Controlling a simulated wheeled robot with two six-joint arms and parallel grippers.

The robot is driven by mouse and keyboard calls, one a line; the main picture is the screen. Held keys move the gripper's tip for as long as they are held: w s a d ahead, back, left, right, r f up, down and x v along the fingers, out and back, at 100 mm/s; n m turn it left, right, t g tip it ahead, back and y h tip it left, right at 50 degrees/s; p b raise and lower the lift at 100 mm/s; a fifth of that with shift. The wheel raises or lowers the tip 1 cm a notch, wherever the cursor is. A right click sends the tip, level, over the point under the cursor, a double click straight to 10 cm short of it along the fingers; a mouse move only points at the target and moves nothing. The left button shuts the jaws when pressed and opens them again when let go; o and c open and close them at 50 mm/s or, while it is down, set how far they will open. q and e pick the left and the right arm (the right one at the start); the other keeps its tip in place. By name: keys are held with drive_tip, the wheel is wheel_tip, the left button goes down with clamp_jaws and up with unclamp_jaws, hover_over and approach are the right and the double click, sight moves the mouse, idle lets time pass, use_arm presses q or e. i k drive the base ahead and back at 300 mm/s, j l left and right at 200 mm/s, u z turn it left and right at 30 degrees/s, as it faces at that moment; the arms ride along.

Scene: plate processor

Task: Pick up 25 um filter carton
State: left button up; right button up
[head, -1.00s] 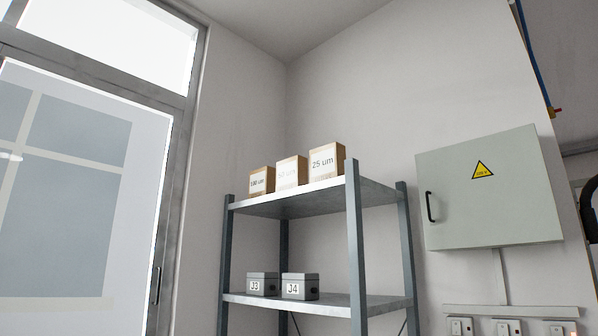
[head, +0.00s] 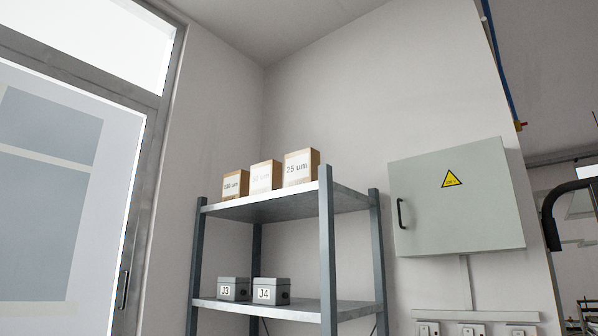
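The 25 um filter carton (head: 300,168) is a brown box with a white label reading "25 um". It stands upright on the top shelf (head: 272,206) of a grey metal rack, at the right end of a row of three cartons. Beside it stand a carton with a faint, hard-to-read label (head: 265,177) and, at the left, a smaller-looking carton (head: 235,184) whose label seems to read "100 um". Neither of my grippers shows in the head view.
Two grey boxes marked J3 (head: 233,289) and J4 (head: 271,291) sit on the lower shelf. A rack post (head: 327,255) rises at the front right. A grey electrical cabinet (head: 456,197) hangs on the wall at right. A glazed door (head: 60,190) is at left.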

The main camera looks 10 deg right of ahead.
sight(301, 167)
drive_tip(key=i+l, duration=0.15)
drive_tip(key=l, duration=0.2)
drive_tip(key=i+l, duration=0.2)
drive_tip(key=l, duration=0.2)
drive_tip(key=i+l, duration=0.15)
drive_tip(key=l, duration=0.2)
drive_tip(key=i+l+z, duration=0.1)
drive_tip(key=l, duration=0.3)
drive_tip(key=i, duration=0.1)
